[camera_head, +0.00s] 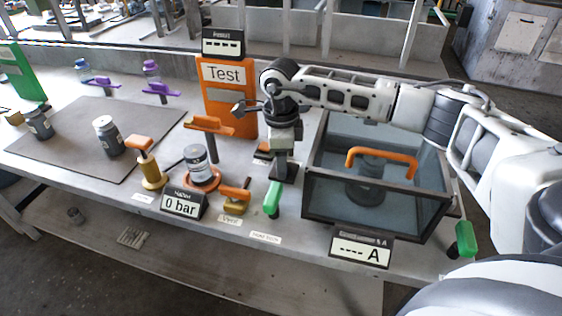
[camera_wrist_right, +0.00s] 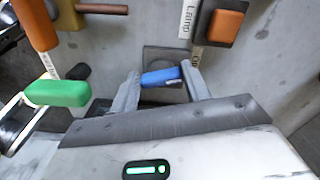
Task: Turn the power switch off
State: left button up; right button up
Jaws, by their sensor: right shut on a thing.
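A blue switch handle (camera_wrist_right: 162,76) stands on a dark square base plate (camera_wrist_right: 164,54) in the right wrist view. I cannot read a label that names it as the power switch. My right gripper (camera_wrist_right: 160,80) has a finger at each end of the handle and is shut on it. In the head view my right gripper (camera_head: 284,172) points down at the bench, just behind the green handle, and hides the blue handle. My left gripper is not in view.
A green handle (camera_head: 272,200) stands close in front of the right gripper. An orange button (camera_wrist_right: 226,24) is beside it. A clear box (camera_head: 330,195) with an orange handle (camera_head: 382,153) stands to the right. An orange Test panel (camera_head: 228,98) and a 0 bar display (camera_head: 183,203) are to the left.

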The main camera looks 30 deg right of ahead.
pick_arm(q)
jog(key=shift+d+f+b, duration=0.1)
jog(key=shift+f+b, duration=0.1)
jog(key=shift+b, duration=0.2)
pick_arm(e)
jog(key=shift+r+n, duration=0.1)
jog(key=shift+n, duration=1.1)
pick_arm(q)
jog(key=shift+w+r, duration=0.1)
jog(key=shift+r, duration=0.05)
pick_arm(e)
jog(key=o, duration=1)
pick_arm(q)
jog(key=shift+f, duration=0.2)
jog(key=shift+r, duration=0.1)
pick_arm(e)
notch_tip(320, 180, up, 16)
jog(key=shift+s, duration=0.1)
